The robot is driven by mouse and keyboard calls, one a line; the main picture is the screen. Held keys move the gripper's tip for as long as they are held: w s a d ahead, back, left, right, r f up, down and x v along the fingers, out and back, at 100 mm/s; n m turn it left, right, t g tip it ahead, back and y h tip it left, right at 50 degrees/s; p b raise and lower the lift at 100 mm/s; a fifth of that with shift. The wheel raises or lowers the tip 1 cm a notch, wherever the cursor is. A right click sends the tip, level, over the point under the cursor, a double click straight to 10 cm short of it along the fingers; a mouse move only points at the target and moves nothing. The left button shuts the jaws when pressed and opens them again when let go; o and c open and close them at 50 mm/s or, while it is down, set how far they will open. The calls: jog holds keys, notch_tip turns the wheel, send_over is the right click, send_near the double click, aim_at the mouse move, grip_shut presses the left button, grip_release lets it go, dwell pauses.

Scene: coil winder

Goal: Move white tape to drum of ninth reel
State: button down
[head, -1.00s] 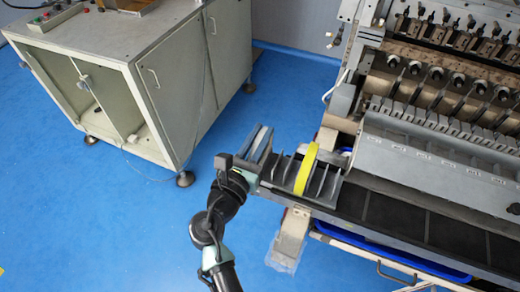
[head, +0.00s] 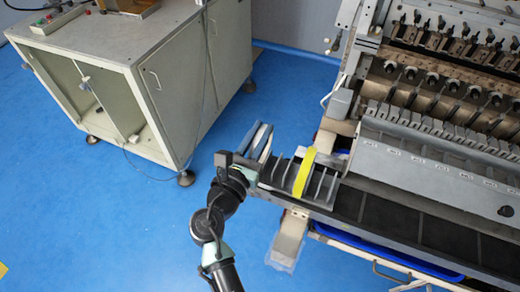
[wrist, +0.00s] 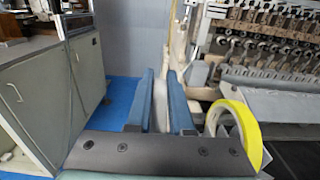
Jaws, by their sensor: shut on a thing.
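My gripper (head: 262,141) is shut on the white tape (wrist: 160,108), a pale disc seen edge-on between the two blue-grey fingers in the wrist view. In the head view the white tape (head: 257,139) shows as a thin pale strip between the fingers. They stand at the left end of a slotted grey rack (head: 327,190). I cannot tell whether the tape still touches the rack. I cannot make out which drum belongs to the ninth reel.
A yellow tape (head: 304,172) stands upright in the rack, right of my gripper; it also shows in the wrist view (wrist: 240,132). The coil winder (head: 430,150) fills the right side. A grey cabinet (head: 130,80) stands at upper left, with clear blue floor between.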

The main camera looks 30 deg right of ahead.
jog(key=shift+r+p, duration=2.8)
jog(key=shift+r, duration=0.15)
jog(key=shift+r, duration=0.1)
